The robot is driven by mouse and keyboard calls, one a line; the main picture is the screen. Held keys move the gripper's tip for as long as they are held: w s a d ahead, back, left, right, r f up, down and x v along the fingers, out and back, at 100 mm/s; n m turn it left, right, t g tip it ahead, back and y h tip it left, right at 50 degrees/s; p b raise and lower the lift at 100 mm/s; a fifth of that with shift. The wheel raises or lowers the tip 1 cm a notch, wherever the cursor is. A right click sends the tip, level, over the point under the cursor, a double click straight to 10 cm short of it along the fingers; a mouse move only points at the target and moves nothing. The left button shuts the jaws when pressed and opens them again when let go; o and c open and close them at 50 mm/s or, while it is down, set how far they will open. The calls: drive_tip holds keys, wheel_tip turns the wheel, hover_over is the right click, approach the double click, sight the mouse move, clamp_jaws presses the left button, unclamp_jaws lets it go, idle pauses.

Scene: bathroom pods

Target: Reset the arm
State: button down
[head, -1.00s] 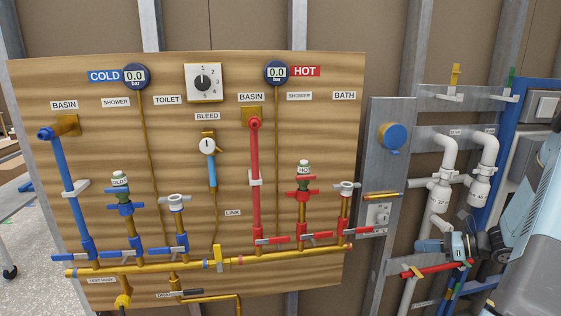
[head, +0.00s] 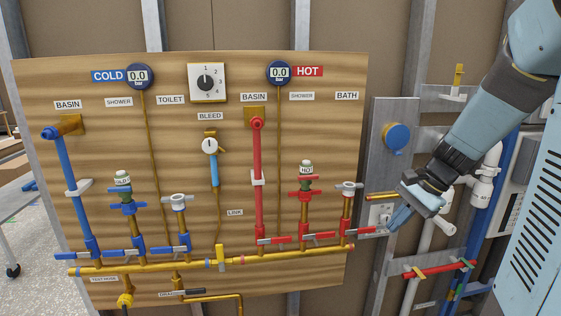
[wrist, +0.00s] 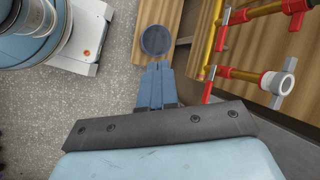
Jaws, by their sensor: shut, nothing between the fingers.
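My gripper (head: 400,216) is at the right of the head view, in front of the metal panel beside the wooden board. Its blue fingers are together with nothing between them. In the wrist view my gripper (wrist: 158,72) shows as two blue fingers side by side, pointing up the picture. My light blue arm reaches down to it from the upper right of the head view.
The wooden board (head: 110,226) carries blue COLD pipes, red HOT pipes (head: 258,190), valves and two gauges. A round blue cap (head: 396,136) sits on the metal panel. White pipes (head: 484,178) stand behind my arm. Grey floor (wrist: 110,110) is open left of my fingers.

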drive_tip(key=s+a+r+n+t+h, duration=0.2)
drive_tip(key=s+r+n, duration=0.3)
drive_tip(key=s, duration=0.2)
drive_tip(key=s+a+r+n+t+h, duration=0.2)
drive_tip(key=s+r+n+h, duration=0.1)
drive_tip(key=s+r+n, duration=0.2)
drive_tip(key=shift+s+r+n+t, duration=0.15)
drive_tip(key=shift+s+n+t, duration=0.15)
drive_tip(key=shift+s+n, duration=0.55)
drive_tip(key=shift+s+m, duration=0.2)
drive_tip(key=shift+m, duration=0.05)
